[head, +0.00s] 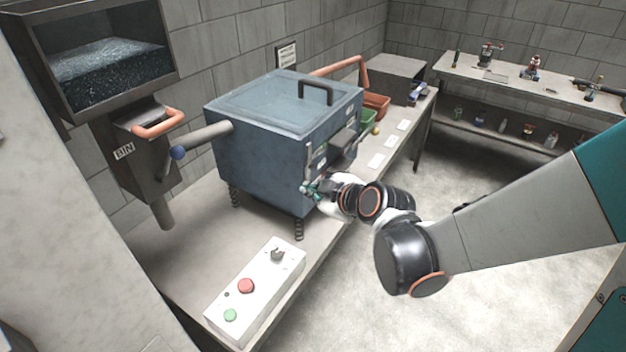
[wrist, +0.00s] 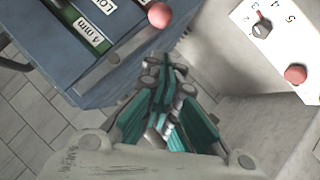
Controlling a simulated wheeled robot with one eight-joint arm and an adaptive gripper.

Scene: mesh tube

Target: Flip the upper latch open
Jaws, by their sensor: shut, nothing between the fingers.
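The blue box (head: 265,155) with a lidded top stands on springs on the bench. An upright grey strip (head: 309,160), possibly the latch part, runs along its front face near the corner. In the wrist view a grey strip (wrist: 98,75) with a small round stud lies on the blue box, and a pink-red ball knob (wrist: 159,15) shows by the box edge. I cannot tell for sure which part is the upper latch. My gripper (head: 306,189) is at the lower part of the front face; its teal fingers (wrist: 172,75) are shut and empty, apart from the knob.
A white control box (head: 257,290) with red and green buttons and a dial lies on the bench front. Labelled green-edged slots (wrist: 80,28) are on the box face. A grey pipe (head: 205,138) joins the box's left side. Floor at right is clear.

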